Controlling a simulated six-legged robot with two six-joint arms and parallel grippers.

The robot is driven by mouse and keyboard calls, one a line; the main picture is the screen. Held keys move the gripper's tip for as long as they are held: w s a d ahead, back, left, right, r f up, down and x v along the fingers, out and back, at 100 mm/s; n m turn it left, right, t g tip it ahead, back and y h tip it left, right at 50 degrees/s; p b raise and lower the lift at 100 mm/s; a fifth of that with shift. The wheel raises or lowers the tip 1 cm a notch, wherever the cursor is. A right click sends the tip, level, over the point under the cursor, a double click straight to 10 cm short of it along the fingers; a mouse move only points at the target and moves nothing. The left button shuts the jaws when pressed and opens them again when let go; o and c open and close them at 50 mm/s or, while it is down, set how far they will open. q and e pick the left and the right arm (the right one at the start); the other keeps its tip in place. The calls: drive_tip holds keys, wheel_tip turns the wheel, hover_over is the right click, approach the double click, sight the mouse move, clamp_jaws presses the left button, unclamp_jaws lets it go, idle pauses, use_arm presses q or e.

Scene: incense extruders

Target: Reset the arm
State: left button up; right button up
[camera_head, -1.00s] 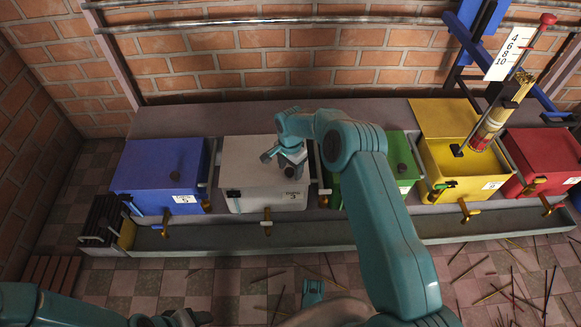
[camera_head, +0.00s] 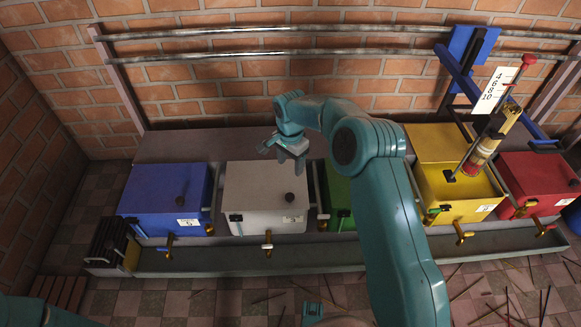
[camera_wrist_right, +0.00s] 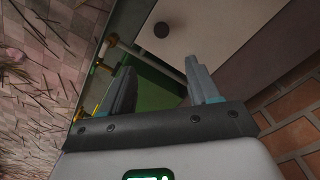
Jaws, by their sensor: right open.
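My right arm reaches up from the bottom of the head view. Its gripper (camera_head: 287,152) hangs above the back of the white box (camera_head: 262,190), near its right end. In the right wrist view the two fingers of this gripper (camera_wrist_right: 166,88) stand apart with nothing between them. The green box (camera_wrist_right: 160,93) and the white box (camera_wrist_right: 205,25) with its dark knob show beyond them. In the head view the green box (camera_head: 338,195) is mostly hidden behind my arm.
A blue box (camera_head: 165,187), a yellow box (camera_head: 455,190) and a red box (camera_head: 540,180) stand in the same row. A gauge tube (camera_head: 490,140) leans over the open yellow box. A trough (camera_head: 230,262) runs along the front. Thin sticks litter the floor.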

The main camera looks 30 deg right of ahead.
idle(0.5)
drive_tip(key=s+a+f+n+g+y, duration=0.1)
drive_tip(key=s+a+f+n+g, duration=0.1)
drive_tip(key=s+a+f, duration=0.45)
drive_tip(key=s+a+f+n+g+y, duration=0.1)
drive_tip(key=s+a+f, duration=0.25)
drive_tip(key=s, duration=0.55)
drive_tip(key=s+a+f+n+t+y, duration=0.15)
drive_tip(key=s+a+n, duration=0.25)
drive_tip(key=s, duration=0.5)
drive_tip(key=s+a+f+n+t+y, duration=0.1)
drive_tip(key=s+a+f+n, duration=0.2)
drive_tip(key=s, duration=0.6)
wheel_tip(320, 180, up, 29)
drive_tip(key=w+n+p, duration=0.2)
drive_tip(key=p, duration=2.5)
drive_tip(key=shift+w+a+t+p, duration=0.15)
drive_tip(key=shift+t+p, duration=0.25)
drive_tip(key=shift+t, duration=0.05)
